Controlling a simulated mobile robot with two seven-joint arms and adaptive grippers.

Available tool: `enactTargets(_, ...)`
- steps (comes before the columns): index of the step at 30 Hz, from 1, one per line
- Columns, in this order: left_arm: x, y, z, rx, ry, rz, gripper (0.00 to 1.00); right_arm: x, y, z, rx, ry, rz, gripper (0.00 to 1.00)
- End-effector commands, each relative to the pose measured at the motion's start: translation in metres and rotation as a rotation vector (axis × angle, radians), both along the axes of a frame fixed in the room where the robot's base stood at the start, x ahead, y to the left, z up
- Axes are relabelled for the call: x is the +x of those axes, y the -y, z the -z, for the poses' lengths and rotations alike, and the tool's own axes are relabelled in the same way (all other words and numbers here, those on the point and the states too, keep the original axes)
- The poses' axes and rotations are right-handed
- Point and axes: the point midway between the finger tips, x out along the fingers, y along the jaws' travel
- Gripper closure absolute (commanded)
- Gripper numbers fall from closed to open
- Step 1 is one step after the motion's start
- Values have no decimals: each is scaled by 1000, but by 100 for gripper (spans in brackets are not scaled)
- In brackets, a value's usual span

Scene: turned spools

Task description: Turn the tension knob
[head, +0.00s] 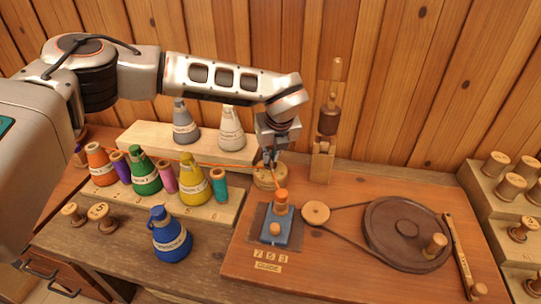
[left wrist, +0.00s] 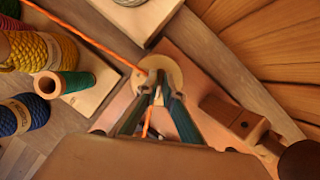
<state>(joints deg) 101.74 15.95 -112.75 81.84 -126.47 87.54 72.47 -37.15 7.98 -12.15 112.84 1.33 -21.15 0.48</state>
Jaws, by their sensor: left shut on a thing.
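The tension knob (head: 270,181) is a pale round wooden piece at the back left of the reddish wooden board (head: 345,262). My left gripper (head: 269,160) points down onto it from above and is shut on it, hiding part of its top. In the left wrist view the two fingers (left wrist: 158,93) close together over the knob's pale disc (left wrist: 163,66). An orange thread (left wrist: 82,36) runs to the knob from the left and continues below between the fingers. My right gripper is not in view.
Cones of coloured yarn (head: 145,173) stand on a wooden rack left of the board, and a blue cone (head: 170,240) in front. A large dark wheel (head: 395,240) fills the board's right side.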

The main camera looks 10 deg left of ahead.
Motion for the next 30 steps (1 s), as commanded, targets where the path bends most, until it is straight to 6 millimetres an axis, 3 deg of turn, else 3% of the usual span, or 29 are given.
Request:
enactTargets(18, 2, 1, -1, 0, 2, -566, 100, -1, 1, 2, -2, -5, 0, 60)
enactTargets(30, 2, 1, 0, -1, 1, -778, 100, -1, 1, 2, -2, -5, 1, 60)
